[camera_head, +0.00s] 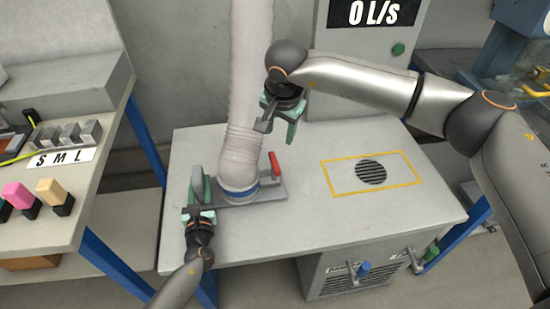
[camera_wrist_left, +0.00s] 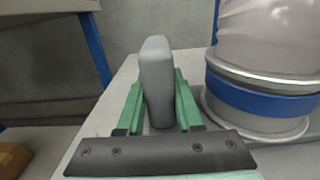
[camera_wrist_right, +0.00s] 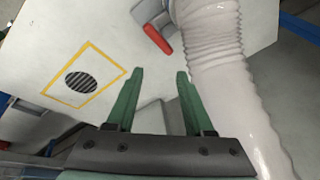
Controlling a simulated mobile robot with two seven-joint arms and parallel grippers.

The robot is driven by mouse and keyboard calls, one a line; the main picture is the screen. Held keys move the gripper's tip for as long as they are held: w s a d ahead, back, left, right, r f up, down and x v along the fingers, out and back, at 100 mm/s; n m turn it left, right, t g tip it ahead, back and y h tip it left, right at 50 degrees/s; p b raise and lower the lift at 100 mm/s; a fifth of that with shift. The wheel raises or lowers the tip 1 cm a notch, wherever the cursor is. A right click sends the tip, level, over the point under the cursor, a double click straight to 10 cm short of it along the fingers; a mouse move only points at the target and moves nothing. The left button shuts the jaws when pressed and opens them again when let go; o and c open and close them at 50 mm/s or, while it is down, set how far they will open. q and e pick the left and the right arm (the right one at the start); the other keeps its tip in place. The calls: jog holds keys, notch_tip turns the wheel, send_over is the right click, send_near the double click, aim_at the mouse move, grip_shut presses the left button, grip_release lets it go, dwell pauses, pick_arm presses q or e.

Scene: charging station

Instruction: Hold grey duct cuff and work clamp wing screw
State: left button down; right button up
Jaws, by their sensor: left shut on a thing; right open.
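The grey duct (camera_head: 241,160) comes down to a cuff with a blue band (camera_head: 240,193) on a flat grey plate (camera_head: 270,191). A red lever-like piece (camera_head: 274,163), perhaps the wing screw, stands at the plate's right end; it also shows in the right wrist view (camera_wrist_right: 157,40). My left gripper (camera_head: 199,196) is shut on an upright grey handle (camera_wrist_left: 157,85) at the plate's left end, beside the cuff. My right gripper (camera_wrist_right: 154,75) is open and empty, above the bench, right of the duct and apart from the red piece.
The white bench top (camera_head: 310,200) carries a yellow-outlined area with a round dark grille (camera_head: 370,171) on the right. A display (camera_head: 372,13) reading 0 L/s stands behind. A side table (camera_head: 95,205) at left holds several coloured blocks. Bench space before the grille is clear.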

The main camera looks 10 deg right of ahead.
aim_at(275, 161)
jog(key=f+n, duration=0.3)
jog(key=w+f+n, duration=0.1)
jog(key=f+n, duration=0.2)
jog(key=f, duration=0.1)
jog(key=w+f+n, duration=0.1)
jog(key=f+n, duration=0.2)
jog(key=f, duration=0.1)
jog(key=shift+a+f+t+y, duration=0.15)
jog(key=shift+a+t+y, duration=0.15)
jog(key=shift+a+t, duration=0.1)
grip_shut()
dwell(0.4)
